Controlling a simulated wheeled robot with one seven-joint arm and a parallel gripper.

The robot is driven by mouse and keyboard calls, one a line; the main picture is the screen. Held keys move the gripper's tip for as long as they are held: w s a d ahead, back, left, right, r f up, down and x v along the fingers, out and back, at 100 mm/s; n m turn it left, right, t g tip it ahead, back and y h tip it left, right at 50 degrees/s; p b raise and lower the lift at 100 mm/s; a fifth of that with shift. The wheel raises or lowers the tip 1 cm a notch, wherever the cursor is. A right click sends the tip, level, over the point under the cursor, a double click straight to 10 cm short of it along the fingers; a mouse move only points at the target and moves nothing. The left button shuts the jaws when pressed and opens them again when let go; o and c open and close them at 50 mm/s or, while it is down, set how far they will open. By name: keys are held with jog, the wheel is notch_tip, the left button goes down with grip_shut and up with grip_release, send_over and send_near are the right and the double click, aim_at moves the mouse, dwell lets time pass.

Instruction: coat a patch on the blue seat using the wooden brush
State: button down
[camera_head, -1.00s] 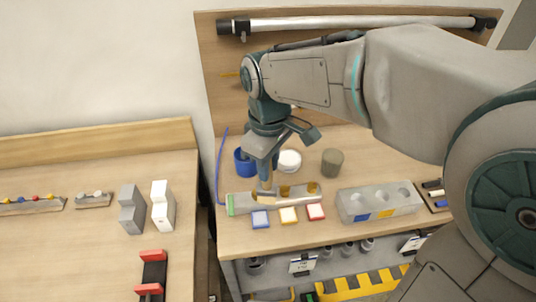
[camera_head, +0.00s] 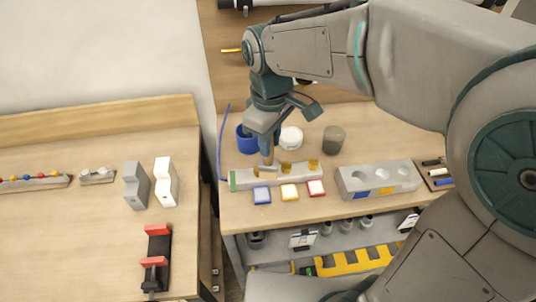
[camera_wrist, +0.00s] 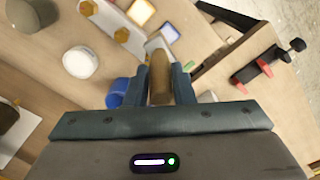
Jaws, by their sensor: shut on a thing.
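My gripper (camera_head: 267,145) is shut on the wooden brush (camera_head: 267,160), pointing down above the left part of a grey rack (camera_head: 300,179). The brush also shows between the fingers in the wrist view (camera_wrist: 160,78); its lower end is hard to make out. A blue square pad (camera_head: 262,194) lies in front of the rack, just below the gripper in the picture. A grey block (camera_head: 347,181) with round hollows stands to the right and has a blue mark (camera_head: 362,193) on its front. Which blue place is the seat is not clear.
A yellow pad (camera_head: 289,192) and a red pad (camera_head: 316,188) lie beside the blue pad. Behind the rack stand a blue cup (camera_head: 245,140), a white round container (camera_head: 290,138) and a dark cylinder (camera_head: 334,139). Gold pieces (camera_head: 286,169) sit in the rack.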

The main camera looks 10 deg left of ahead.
jog(key=p, duration=0.4)
jog(key=shift+d+r, duration=0.1)
jog(key=shift+r, duration=0.3)
jog(key=shift+f+p, duration=0.25)
jog(key=shift+p, duration=0.5)
